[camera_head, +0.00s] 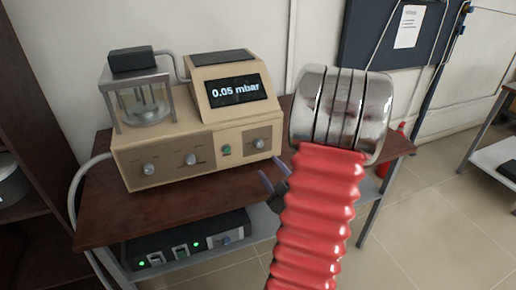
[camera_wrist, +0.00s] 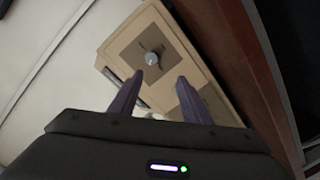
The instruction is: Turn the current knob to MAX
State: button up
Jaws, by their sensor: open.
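The beige machine (camera_head: 200,130) has small grey knobs on its front: a left knob (camera_head: 149,169), a middle knob (camera_head: 190,159) and a right knob (camera_head: 260,144). Their labels are too small to read, so I cannot tell which is the current knob. In the wrist view one knob (camera_wrist: 152,59) on a dark square plate lies just beyond the fingertips. My gripper (camera_head: 271,170) is open and empty, near the machine's right front corner, below the right knob. In the wrist view my gripper's (camera_wrist: 160,77) two purple fingers stand apart, not touching the knob.
A green button (camera_head: 226,150) sits left of the right knob. The screen (camera_head: 234,91) reads 0.05 mbar. A glass chamber (camera_head: 143,105) stands on the left. The machine rests on a dark red table (camera_head: 110,218). A black unit (camera_head: 188,243) with green lights sits below.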

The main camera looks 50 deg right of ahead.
aim_at(259, 146)
jog(key=shift+s+d+t+h, duration=0.15)
jog(key=shift+s+h, duration=0.05)
jog(key=shift+s, duration=0.4)
jog(key=shift+s+d+t+h, duration=0.15)
jog(key=shift+s+h, duration=0.05)
jog(key=shift+s, duration=0.35)
jog(key=x, duration=1.3)
jog(key=shift+w+d, duration=0.15)
jog(key=shift+w, duration=0.2)
jog(key=shift+c, duration=0.4)
jog(key=c, duration=0.9)
jog(key=shift+c, duration=0.3)
